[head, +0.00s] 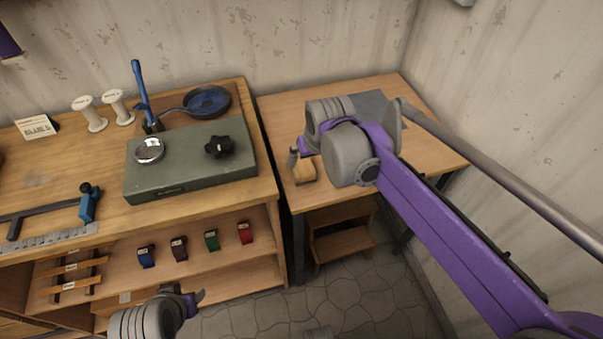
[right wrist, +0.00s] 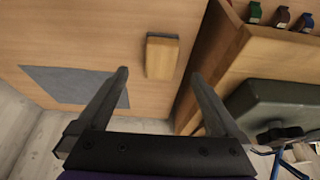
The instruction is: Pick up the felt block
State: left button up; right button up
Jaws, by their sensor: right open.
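The felt block (head: 305,173) is a small light-wood block with a darker grey side. It lies on the right-hand wooden table, near its left front edge. In the right wrist view the block (right wrist: 162,57) lies just beyond and between the fingertips. My right gripper (head: 299,155) is over the table by the block, partly hidden by its own wrist. In the right wrist view its two fingers (right wrist: 160,75) are wide apart with nothing between them. My left gripper (head: 194,296) is low in front of the shelves; its jaw gap does not show.
A grey mat (head: 375,108) lies at the back of the table. A workbench on the left carries a green box (head: 190,165) with a knob, a blue pan (head: 207,101) and white spools (head: 90,112). Coloured small items stand on its shelf. A wooden step stool (head: 342,243) is under the table.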

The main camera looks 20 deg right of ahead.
aim_at(302, 164)
jog(key=shift+w+a+f, duration=0.1)
jog(key=shift+w+f, duration=0.15)
jog(key=shift+w, duration=0.3)
jog(key=shift+w+a+f, duration=0.1)
jog(key=shift+w+f, duration=0.1)
jog(key=shift+w, duration=0.35)
jog(key=b+x, duration=0.1)
jog(key=x, duration=0.4)
jog(key=shift+f, duration=0.1)
jog(key=x, duration=0.5)
jog(key=shift+w+b, duration=0.25)
jog(key=shift+b, duration=0.1)
jog(key=shift+f, duration=0.15)
jog(key=shift+c, duration=0.2)
jog(key=c, duration=1.4)
jog(key=shift+r, duration=0.3)
jog(key=shift+c, duration=0.2)
notch_tip(302, 164, up, 10)
jog(key=shift+f+p, duration=0.1)
jog(key=shift+p, duration=0.6)
